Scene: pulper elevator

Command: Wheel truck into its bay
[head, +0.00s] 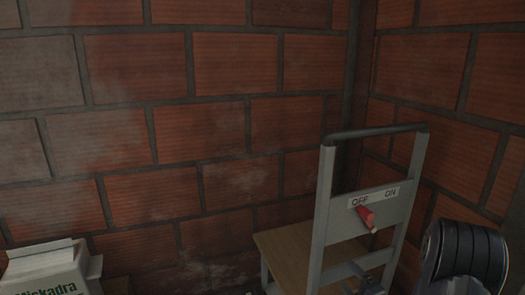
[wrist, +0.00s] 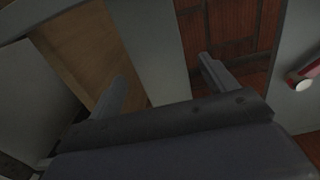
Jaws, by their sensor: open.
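The truck (head: 322,210) stands in the brick corner in the head view. It has a grey upright frame, a dark top handle bar and a wooden deck (head: 285,245) behind the frame. A crossplate (head: 345,222) marked OFF and ON carries a red lever (head: 366,218), pointing down toward the right. My gripper (head: 352,275) is low in front of the frame, partly cut off by the bottom edge. In the wrist view, my gripper (wrist: 165,85) is open, its fingers apart with a grey frame part (wrist: 150,45) showing between them. I cannot tell whether they touch it. No marked bay is visible.
Brick walls (head: 170,120) meet in a corner behind the truck. A white box (head: 45,270) with green lettering stands at the lower left. Little floor shows.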

